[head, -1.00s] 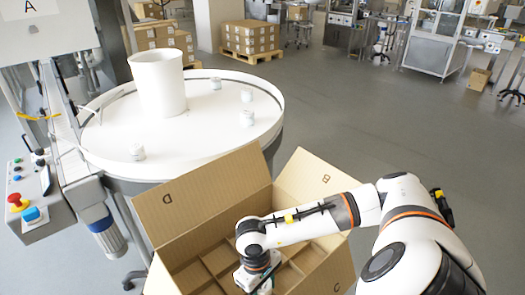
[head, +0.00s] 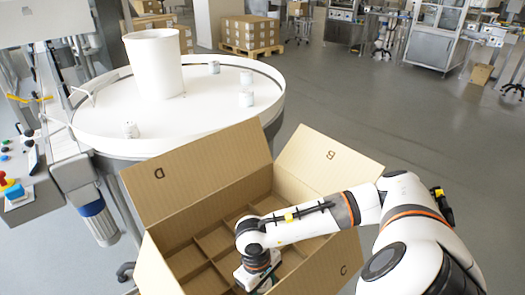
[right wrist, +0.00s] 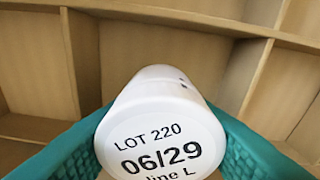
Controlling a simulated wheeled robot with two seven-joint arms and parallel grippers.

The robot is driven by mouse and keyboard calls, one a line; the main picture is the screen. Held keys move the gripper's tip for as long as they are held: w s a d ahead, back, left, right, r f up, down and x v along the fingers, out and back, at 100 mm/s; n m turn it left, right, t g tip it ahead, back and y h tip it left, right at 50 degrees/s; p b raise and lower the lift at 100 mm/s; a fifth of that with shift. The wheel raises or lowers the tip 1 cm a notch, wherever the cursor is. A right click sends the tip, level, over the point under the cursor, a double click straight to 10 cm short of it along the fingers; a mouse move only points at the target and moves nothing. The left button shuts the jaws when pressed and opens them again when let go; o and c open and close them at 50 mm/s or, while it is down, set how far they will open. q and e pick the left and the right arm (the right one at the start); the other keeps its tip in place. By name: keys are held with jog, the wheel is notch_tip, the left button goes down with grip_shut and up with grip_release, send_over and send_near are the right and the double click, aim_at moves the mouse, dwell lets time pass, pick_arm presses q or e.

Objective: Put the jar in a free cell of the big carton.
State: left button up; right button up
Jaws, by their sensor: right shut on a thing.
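The big carton (head: 205,190) stands open in the lower middle of the head view, with cardboard dividers forming cells inside. My right gripper (head: 258,278) reaches down into it on the right side; the arm hides some cells. In the right wrist view the white jar (right wrist: 160,125) sits between the teal fingers of this gripper, which is shut on it. Its printed end faces the camera, reading "LOT 220 06/29". Cardboard dividers (right wrist: 180,50) show behind and beside the jar. I cannot tell whether the jar touches the carton floor. My left gripper is not in view.
A round white table (head: 190,118) beyond the carton bears a tall white tub (head: 153,65) and a few small jars (head: 246,97). A machine with a button panel (head: 15,175) is at left. The carton's flaps (head: 328,160) stand spread outward. Open floor lies at right.

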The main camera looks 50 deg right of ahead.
jog(key=shift+f, duration=0.35)
jog(key=o, duration=1.1)
jog(key=shift+r, duration=0.1)
jog(key=r, duration=0.4)
jog(key=w+r, duration=0.1)
jog(key=r, duration=0.6)
jog(key=shift+w+r+b, duration=0.35)
jog(key=shift+w+r, duration=0.05)
